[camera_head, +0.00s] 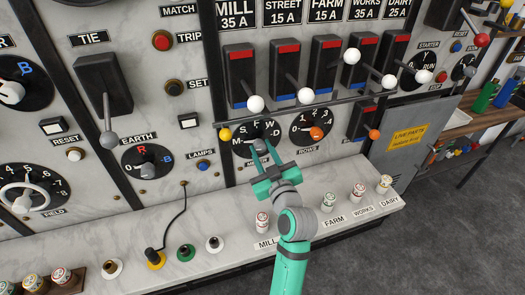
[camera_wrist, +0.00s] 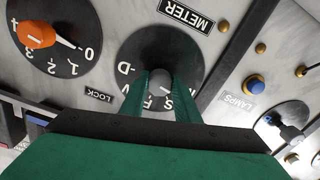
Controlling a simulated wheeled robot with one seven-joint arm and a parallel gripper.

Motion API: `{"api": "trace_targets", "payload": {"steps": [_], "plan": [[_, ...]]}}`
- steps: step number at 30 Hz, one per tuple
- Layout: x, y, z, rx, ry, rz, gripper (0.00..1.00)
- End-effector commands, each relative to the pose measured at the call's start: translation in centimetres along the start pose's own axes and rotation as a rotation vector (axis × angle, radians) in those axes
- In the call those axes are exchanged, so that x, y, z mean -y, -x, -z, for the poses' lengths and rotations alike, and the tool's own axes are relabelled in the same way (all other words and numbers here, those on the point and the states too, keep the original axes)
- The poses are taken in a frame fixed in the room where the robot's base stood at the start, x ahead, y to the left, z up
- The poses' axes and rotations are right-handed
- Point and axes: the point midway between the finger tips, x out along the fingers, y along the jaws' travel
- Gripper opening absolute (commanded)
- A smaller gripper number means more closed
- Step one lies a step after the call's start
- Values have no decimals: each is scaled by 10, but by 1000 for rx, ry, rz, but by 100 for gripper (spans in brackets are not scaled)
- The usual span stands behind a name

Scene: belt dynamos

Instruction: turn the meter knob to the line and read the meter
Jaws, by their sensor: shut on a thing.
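The meter knob (camera_wrist: 160,79) is a grey knob at the centre of a black round dial (camera_wrist: 160,50) lettered around its edge; D, F and S can be read in the wrist view, where the lettering is upside down. A METER label (camera_wrist: 188,12) is beside the dial. My gripper (camera_wrist: 161,84) has its green fingers on either side of the knob, shut on it. In the head view my gripper (camera_head: 261,150) reaches the dial (camera_head: 262,133) from below and partly covers it. I cannot tell exactly which letter the knob points to. No meter face shows.
A ROWS dial (camera_head: 311,126) numbered with an orange knob is right of the meter dial. Above runs a bar (camera_head: 300,107) below several white-ball levers. A blue LAMPS button (camera_wrist: 254,88) is near the dial. Labelled fuses (camera_head: 328,201) stand on the marble ledge below.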

Motion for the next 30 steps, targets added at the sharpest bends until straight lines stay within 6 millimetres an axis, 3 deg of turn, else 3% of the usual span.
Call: {"api": "trace_targets", "payload": {"steps": [11, 30], "plan": [[-1, 0, 0, 0, -115, -3, 6], [-1, 1, 0, -1, -581, -3, 6]]}}
